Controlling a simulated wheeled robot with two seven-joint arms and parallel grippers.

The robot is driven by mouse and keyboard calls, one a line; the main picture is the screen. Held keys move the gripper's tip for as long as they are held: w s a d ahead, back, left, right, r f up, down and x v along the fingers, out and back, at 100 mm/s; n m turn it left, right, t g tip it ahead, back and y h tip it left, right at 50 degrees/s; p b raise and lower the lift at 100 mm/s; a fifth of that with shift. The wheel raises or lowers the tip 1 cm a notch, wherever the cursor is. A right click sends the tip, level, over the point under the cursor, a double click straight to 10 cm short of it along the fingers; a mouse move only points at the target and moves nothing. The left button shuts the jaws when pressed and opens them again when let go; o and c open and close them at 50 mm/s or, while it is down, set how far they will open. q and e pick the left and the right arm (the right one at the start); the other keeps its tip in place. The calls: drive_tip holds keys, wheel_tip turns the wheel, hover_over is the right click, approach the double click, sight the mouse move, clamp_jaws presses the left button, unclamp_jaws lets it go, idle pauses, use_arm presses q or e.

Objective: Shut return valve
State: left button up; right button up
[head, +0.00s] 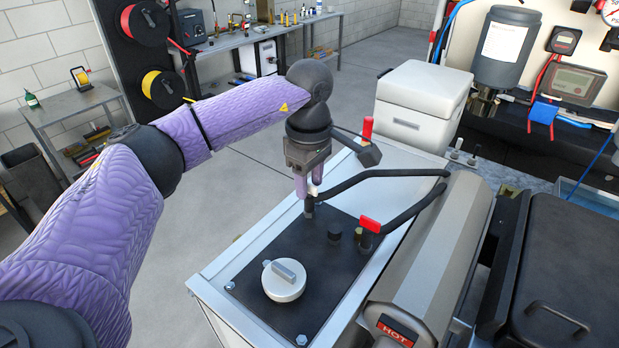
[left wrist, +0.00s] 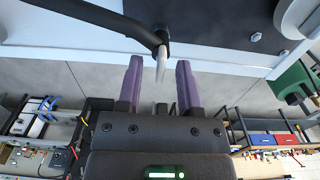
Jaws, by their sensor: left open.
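My left gripper (head: 308,190) points down over the far end of a black panel (head: 320,260), its purple fingers apart. A small pale lever (head: 314,190) on a black hose fitting shows at the fingers. In the left wrist view, the lever (left wrist: 161,65) stands between the open fingers (left wrist: 158,85), with gaps on both sides. A black hose runs from that fitting to the right. A second valve with a red handle (head: 370,224) stands nearer on the panel, with its own hose. No label shows which is the return valve. My right gripper is out of view.
A pale round knob (head: 284,280) sits on the near panel. A grey cylinder housing marked HOT (head: 430,270) lies to the right. A red upright handle (head: 367,128) stands behind the gripper. A white box (head: 422,105) is beyond.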

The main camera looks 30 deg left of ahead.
sight(309, 184)
use_arm(q)
wheel_tip(309, 184, up, 10)
drive_tip(key=shift+b, duration=0.3)
